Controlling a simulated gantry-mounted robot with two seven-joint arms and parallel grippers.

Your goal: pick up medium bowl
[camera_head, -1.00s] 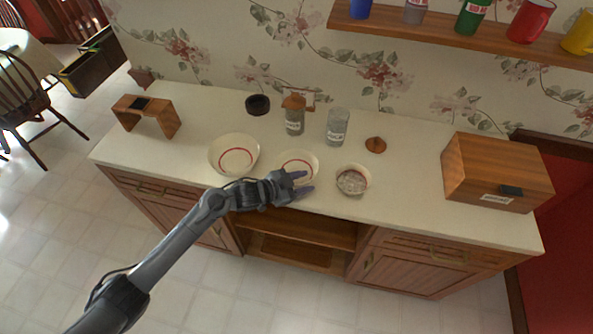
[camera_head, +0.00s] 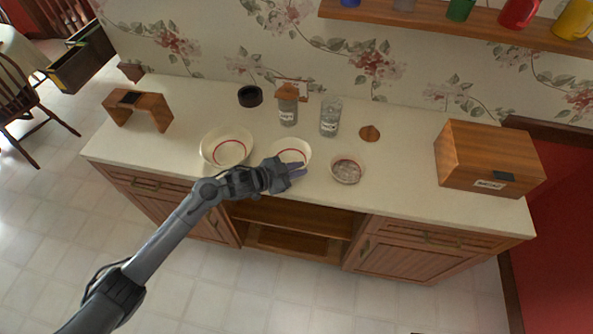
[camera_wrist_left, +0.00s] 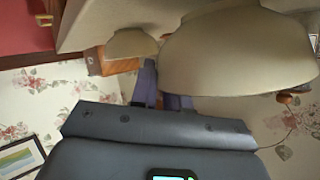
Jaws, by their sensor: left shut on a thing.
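The gripper is shut on the medium bowl's near right rim. In the left wrist view, the purple fingers (camera_wrist_left: 164,88) meet the edge of a large pale bowl surface (camera_wrist_left: 240,52), which looks like the medium bowl. Whether the bowl is clear of the counter cannot be told. My right gripper is not in view.
Behind are a labelled jar (camera_head: 288,112), a glass (camera_head: 330,118) and a wooden lid (camera_head: 369,133). A wooden box (camera_head: 488,160) stands at right.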

